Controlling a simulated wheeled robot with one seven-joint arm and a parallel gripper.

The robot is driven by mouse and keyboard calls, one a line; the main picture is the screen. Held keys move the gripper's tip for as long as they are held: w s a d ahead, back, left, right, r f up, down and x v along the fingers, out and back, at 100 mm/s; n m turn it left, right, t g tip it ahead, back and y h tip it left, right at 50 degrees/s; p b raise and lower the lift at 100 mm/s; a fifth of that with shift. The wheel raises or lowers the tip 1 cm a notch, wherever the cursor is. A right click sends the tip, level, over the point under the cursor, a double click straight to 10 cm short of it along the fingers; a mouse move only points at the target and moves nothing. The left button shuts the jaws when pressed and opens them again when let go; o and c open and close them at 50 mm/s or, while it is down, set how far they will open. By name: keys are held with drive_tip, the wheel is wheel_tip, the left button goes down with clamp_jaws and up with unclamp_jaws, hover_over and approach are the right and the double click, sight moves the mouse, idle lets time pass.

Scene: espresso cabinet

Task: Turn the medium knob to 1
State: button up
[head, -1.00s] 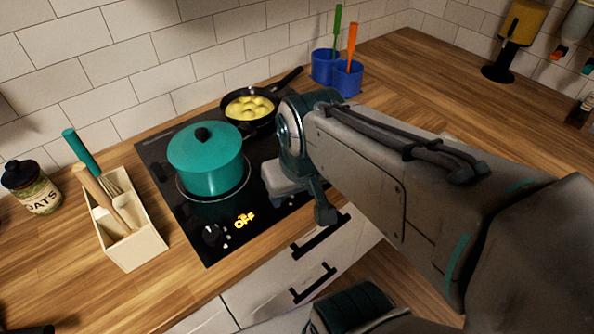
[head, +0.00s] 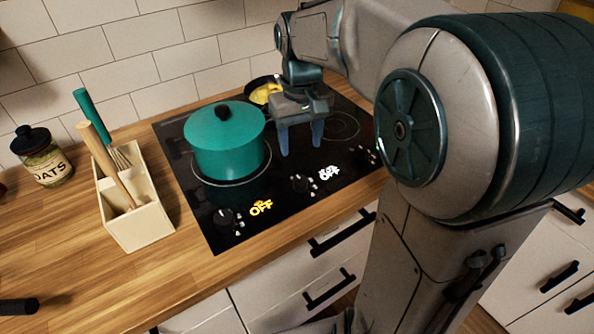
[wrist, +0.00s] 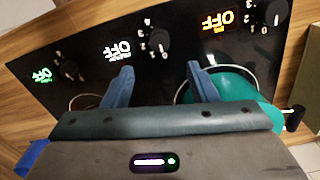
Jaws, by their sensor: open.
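Several black knobs line the front of the black cooktop (head: 205,237). The middle knob (head: 301,184) has a white OFF label, and it also shows in the wrist view (wrist: 155,42). The left knob (head: 224,218) has an orange OFF label; in the wrist view it is at the right (wrist: 272,16). Another knob, with a green OFF label, is at the left of the wrist view (wrist: 70,70). The small words under OFF are too blurred to read. My gripper (head: 300,143) is open and empty, fingers down, above the cooktop behind the middle knob, apart from it.
A teal lidded pot (head: 228,150) stands left of my gripper. A black pan with yellow food (head: 262,93) is behind it, partly hidden. A utensil box (head: 140,227) and an oats jar (head: 42,165) stand left of the cooktop.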

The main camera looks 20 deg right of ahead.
sight(300, 179)
wheel_tip(300, 179, down, 11)
drive_tip(key=shift+f+b, duration=0.15)
drive_tip(key=shift+b, duration=0.2)
drive_tip(key=c, duration=1)
